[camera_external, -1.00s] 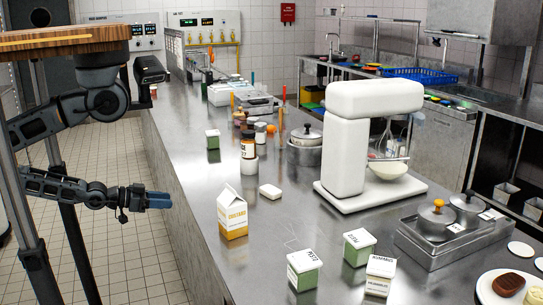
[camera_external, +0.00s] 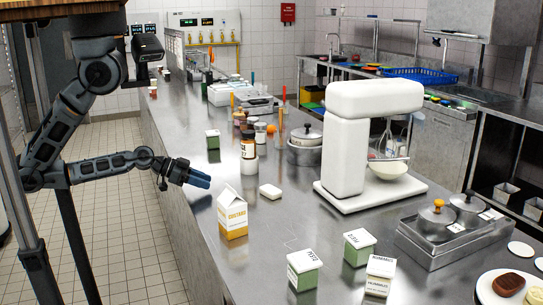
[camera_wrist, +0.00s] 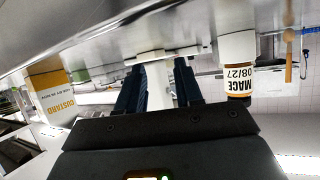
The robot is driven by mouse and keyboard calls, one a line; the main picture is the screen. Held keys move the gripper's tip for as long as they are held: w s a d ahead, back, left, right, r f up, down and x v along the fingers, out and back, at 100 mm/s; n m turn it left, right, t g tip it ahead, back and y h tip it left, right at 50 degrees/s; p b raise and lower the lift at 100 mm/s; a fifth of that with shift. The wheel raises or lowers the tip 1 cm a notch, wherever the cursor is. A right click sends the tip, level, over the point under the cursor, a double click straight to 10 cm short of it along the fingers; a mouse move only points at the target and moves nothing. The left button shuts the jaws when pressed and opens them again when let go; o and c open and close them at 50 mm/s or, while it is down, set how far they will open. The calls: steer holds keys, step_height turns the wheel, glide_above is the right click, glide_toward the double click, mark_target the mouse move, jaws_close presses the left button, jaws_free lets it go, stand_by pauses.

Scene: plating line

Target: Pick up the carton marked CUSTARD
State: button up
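The CUSTARD carton (camera_external: 232,215), white with an orange-yellow lower band and a gabled top, stands upright on the steel counter (camera_external: 282,237) near its left edge. In the wrist view the carton (camera_wrist: 51,92) shows at the left, outside the fingers. My gripper (camera_external: 205,181) is above the counter's left edge, up and left of the carton in the picture and apart from it. In the wrist view its two blue fingers (camera_wrist: 158,88) stand apart, with nothing visibly held; a white shape shows behind the gap.
A small white block (camera_external: 270,191) and a brown jar marked MACE (camera_wrist: 241,78) stand near the carton. Green tubs (camera_external: 304,270) and a HUMMUS box (camera_external: 379,276) are in front. The white mixer (camera_external: 345,150) stands to the right. Bare counter surrounds the carton.

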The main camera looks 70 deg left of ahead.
mark_target(231, 190)
steer(key=w+d+r+h, duration=0.1)
steer(key=d, duration=0.1)
steer(key=w+d+r+m+h, duration=0.1)
steer(key=d, duration=0.1)
steer(key=w+d+m+g+h, duration=0.1)
steer(key=d+h, duration=0.1)
steer(key=shift+w+r, duration=0.2)
steer(key=shift+r, duration=0.2)
steer(key=d+m+h, duration=0.1)
steer(key=d, duration=0.1)
steer(key=d+r+m+g+h+b, duration=0.1)
steer(key=d+h, duration=0.1)
steer(key=d+m+g+h+b, duration=0.1)
steer(key=d, duration=0.1)
steer(key=shift+w+d+r+h, duration=0.2)
steer(key=shift+d+r+h, duration=0.1)
steer(key=shift+d+r, duration=0.05)
steer(key=d+r+m+g+h, duration=0.1)
steer(key=d+m+g, duration=0.1)
steer(key=d, duration=0.2)
steer(key=s+d+r+m+g+h, duration=0.1)
steer(key=d+r+m+g+h, duration=0.1)
steer(key=d, duration=0.3)
steer(key=d+r+m+g+h, duration=0.2)
steer(key=d+m, duration=0.1)
steer(key=d, duration=0.2)
steer(key=shift+s+g, duration=0.3)
steer(key=shift+s, duration=0.1)
steer(key=shift+f, duration=0.1)
jaws_close()
